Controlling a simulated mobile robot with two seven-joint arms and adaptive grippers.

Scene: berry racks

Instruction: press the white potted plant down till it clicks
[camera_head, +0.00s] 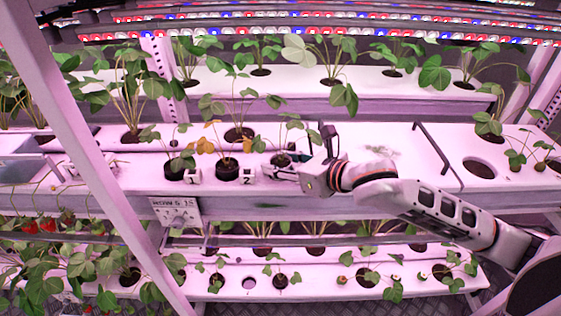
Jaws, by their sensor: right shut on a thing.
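My right gripper (284,170) reaches in from the right, above the middle white shelf. It is shut at the base of a small leafy plant (290,132). The plant's pot is partly hidden by my fingers, so I cannot tell its colour or how deep it sits. The plant stands roughly upright at the right end of a row with two dark-potted plants, beside the tags "1" (193,176) and "2" (247,180). My left gripper is not visible.
The middle shelf (400,150) has an empty round hole (480,168) and a dark bent bar (432,150) to the right. A slanted white post (95,150) crosses the left side. More planted shelves lie behind and below.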

